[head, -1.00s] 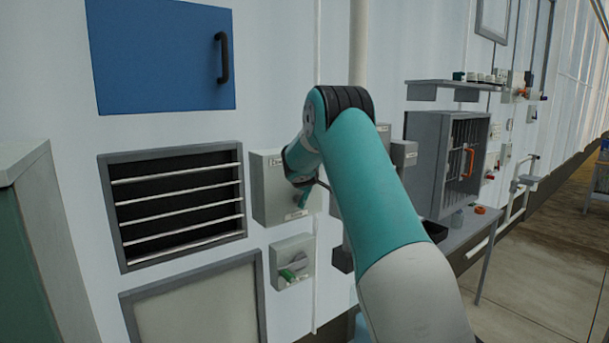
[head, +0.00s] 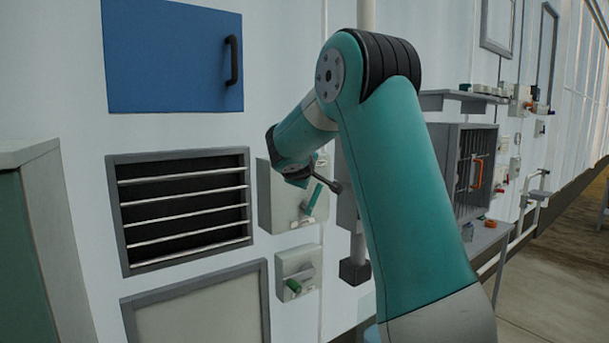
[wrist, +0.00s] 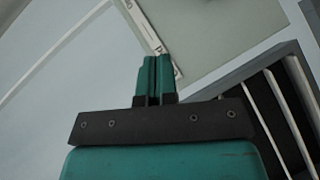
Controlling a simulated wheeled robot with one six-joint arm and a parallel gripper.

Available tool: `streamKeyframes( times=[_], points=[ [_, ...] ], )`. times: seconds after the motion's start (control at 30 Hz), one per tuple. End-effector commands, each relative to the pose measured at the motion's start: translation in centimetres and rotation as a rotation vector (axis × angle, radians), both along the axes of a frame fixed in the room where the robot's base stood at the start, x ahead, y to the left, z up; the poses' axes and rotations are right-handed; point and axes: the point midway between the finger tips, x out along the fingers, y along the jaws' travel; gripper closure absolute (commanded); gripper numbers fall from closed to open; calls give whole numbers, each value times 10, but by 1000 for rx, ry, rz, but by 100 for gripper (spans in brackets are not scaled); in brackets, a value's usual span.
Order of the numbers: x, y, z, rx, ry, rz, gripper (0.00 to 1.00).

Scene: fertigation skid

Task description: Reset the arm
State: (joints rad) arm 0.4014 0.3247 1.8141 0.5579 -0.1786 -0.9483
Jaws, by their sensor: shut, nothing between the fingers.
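My arm rises from the bottom of the head view and bends at a high elbow, with its wrist reaching to the left. My gripper (head: 312,198) is small there, in front of a grey wall box (head: 275,212). In the wrist view the teal fingers (wrist: 154,78) are together with nothing held. Beyond their tips is a pale grey-green panel with a white label strip along its edge. I cannot tell from these views whether the fingertips touch the box. A dark rod with a rounded end shows beside the wrist in the head view.
A louvred vent (head: 183,207) is left of the box, with a blue cabinet door (head: 172,58) above. A smaller box with a green handle (head: 293,286) sits below. At right, a grey barred cabinet (head: 462,170) stands on a bench. Open floor lies at far right.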

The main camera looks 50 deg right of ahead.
Motion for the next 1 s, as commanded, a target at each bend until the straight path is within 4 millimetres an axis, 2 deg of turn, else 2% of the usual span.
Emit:
streamKeyframes(
  times=[0.47, 0.57, 0.67, 0.77, 0.8, 0.87, 0.9, 0.97, 1.0],
  points=[
    [1, 1, 0, 2, -1, 2, 100],
    [5, 17, -4, 47, -9, 31, 100],
    [11, 61, -17, 171, -20, 103, 100],
    [12, 131, -36, 363, -10, 202, 100],
    [8, 163, -44, 450, 6, 241, 100],
    [-3, 209, -57, 574, 39, 293, 100],
    [-12, 239, -64, 652, 69, 324, 100],
    [-32, 283, -75, 763, 123, 366, 100],
    [-47, 311, -81, 834, 168, 390, 100]
  ],
)
